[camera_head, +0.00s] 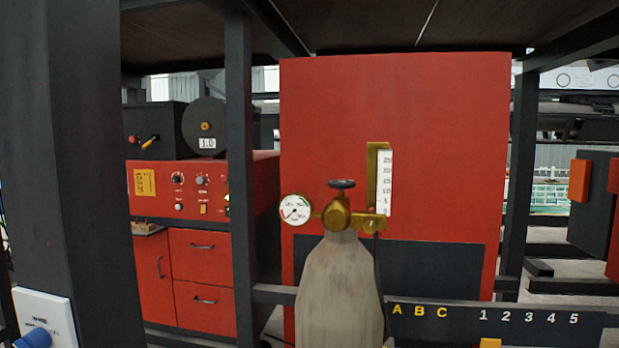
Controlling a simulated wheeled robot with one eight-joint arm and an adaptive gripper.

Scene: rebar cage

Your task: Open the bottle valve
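A grey gas bottle (340,290) stands upright at the centre, its lower part cut off by the picture's bottom edge. On its top is a brass valve body (337,214) with a small dark round handwheel (342,184) above it. A round white gauge (295,209) is on the valve's left side. A brass fitting with a white scaled flow tube (384,183) is on its right. Whether the valve is open or closed cannot be told. My gripper is not in view.
A large red panel (420,100) stands behind the bottle. Dark posts (240,150) rise left and right of it. A red control cabinet (190,190) is at left. A dark bar with letters and numbers (530,336) is at lower right. A thick dark post (90,150) fills the left foreground.

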